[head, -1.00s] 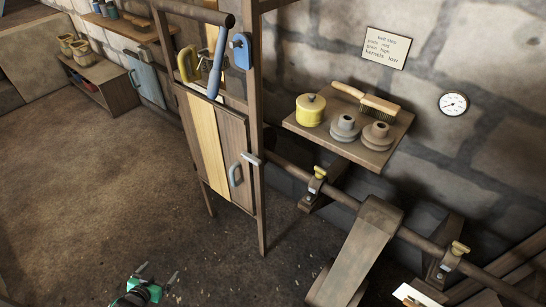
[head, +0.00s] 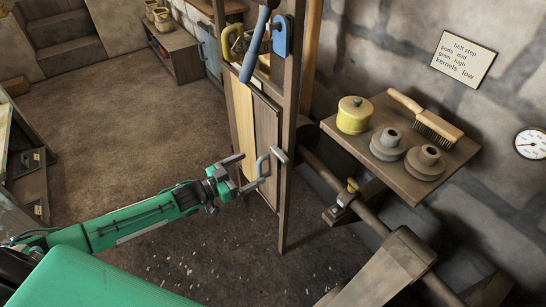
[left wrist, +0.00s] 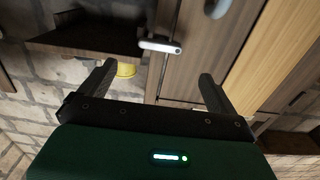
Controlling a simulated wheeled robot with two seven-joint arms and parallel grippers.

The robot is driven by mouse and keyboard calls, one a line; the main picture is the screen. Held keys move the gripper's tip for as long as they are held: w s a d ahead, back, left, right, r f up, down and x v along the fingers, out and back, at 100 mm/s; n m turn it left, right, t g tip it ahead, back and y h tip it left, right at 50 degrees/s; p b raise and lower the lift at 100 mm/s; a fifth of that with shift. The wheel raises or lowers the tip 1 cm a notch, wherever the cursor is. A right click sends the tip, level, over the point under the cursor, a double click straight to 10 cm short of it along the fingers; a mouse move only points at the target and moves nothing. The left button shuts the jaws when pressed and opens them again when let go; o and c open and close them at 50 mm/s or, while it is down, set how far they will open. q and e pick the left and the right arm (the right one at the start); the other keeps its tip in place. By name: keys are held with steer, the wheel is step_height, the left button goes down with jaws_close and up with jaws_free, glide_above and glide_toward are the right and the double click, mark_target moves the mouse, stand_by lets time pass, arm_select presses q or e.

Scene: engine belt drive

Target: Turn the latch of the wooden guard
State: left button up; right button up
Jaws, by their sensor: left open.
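The wooden guard (head: 266,125) is a tall plank door with one pale plank, in a dark frame. Its grey loop handle (head: 262,168) is on the door, and it shows in part at the top of the left wrist view (left wrist: 217,6). The latch (head: 279,154) is a small pale bar at the door's edge by the post. In the left wrist view the latch (left wrist: 160,46) lies crosswise, ahead of and between my fingers, apart from them. My left gripper (head: 250,171) is open, in front of the handle; whether it touches the handle is unclear. My right gripper is not in view.
A shelf (head: 392,178) right of the guard carries a yellow pot (head: 354,115), two grey stepped pulleys and a brush (head: 435,123). A shaft (head: 372,215) runs below it. A blue-handled lever (head: 260,55) stands above the door. The floor at left is open.

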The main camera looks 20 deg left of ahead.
mark_target(276, 155)
arm_select(q)
steer(key=x, duration=0.8)
steer(key=shift+p, duration=0.3)
steer(key=shift+w+d, duration=0.3)
steer(key=shift+w, duration=0.1)
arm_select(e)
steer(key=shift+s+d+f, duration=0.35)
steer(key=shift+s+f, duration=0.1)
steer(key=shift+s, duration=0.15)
